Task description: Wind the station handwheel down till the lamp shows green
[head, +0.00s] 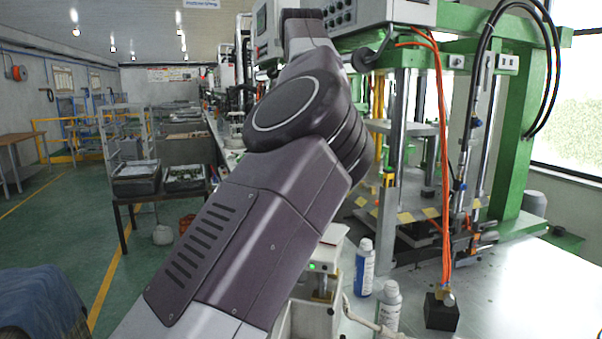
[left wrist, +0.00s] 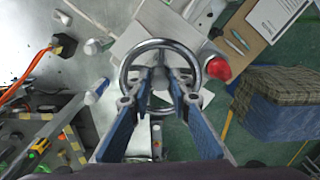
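The handwheel (left wrist: 126,62) is a shiny metal ring in the left wrist view, seen from above. My left gripper (left wrist: 160,82) has its two blue-padded fingers apart, one on each side of the wheel's middle, with the tips overlapping the ring. I cannot tell whether they touch it. In the head view my arm crosses the middle, and the wheel and left gripper are hidden or not discernible. The white station (head: 313,313) stands low beside my arm, with a small green light (head: 312,266) on its upper part. My right gripper is in neither view.
A red round knob (left wrist: 217,68) sits just right of the wheel. A green-framed press (head: 522,130) rises behind. A cloth-covered item (left wrist: 285,102) lies to the right in the wrist view.

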